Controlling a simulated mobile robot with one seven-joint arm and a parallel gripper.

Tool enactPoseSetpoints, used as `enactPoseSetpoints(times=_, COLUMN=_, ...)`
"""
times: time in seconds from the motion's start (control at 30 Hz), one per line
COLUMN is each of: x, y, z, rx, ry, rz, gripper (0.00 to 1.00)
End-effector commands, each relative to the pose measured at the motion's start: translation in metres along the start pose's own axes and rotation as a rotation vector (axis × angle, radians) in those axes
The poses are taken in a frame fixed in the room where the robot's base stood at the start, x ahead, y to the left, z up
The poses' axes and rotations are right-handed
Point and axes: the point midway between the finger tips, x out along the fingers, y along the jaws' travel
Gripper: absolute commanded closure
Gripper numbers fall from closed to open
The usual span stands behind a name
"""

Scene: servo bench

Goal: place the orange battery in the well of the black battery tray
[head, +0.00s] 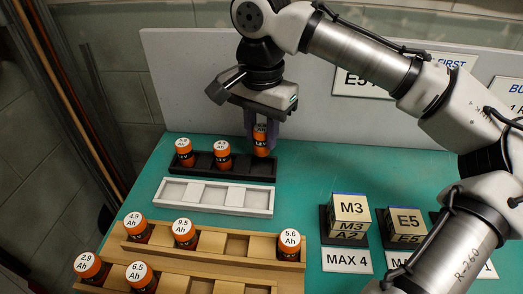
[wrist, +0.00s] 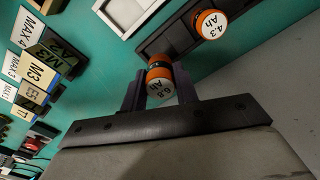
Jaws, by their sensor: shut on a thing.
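My gripper (head: 262,130) is shut on an orange battery (head: 262,146) with a black band and white top. The wrist view shows it between the fingers (wrist: 160,90), its label reading 6.8 Ah (wrist: 160,86). The battery is upright at the right end of the black battery tray (head: 247,174). I cannot tell whether its base rests in the well or hangs just above. Two other orange batteries stand in the tray, one at the left end (head: 184,155) and one near the middle (head: 222,158). In the wrist view a 4.3 Ah battery (wrist: 208,24) stands in the tray.
An empty white tray (head: 258,209) lies in front of the black one. Wooden racks (head: 205,257) with several labelled batteries stand at the front left. Blocks marked M3 (head: 350,208) and E5 (head: 404,221) stand at right. A grey panel (head: 190,85) rises behind.

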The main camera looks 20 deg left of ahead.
Motion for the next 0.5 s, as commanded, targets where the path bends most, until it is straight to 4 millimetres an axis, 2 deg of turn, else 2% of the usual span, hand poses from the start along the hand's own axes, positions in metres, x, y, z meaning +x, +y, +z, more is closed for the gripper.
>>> enactPoseSetpoints(times=0.17, x=0.012, y=0.000, z=0.000, rx=0.001, ry=0.000, rz=0.000, gripper=0.96)
enactPoseSetpoints(times=0.4, x=0.045, y=0.000, z=0.000, rx=0.000, ry=-0.001, rz=0.001, gripper=0.96)
enactPoseSetpoints(times=0.5, x=0.048, y=0.000, z=0.000, rx=0.000, ry=0.000, rz=-0.001, gripper=0.96)
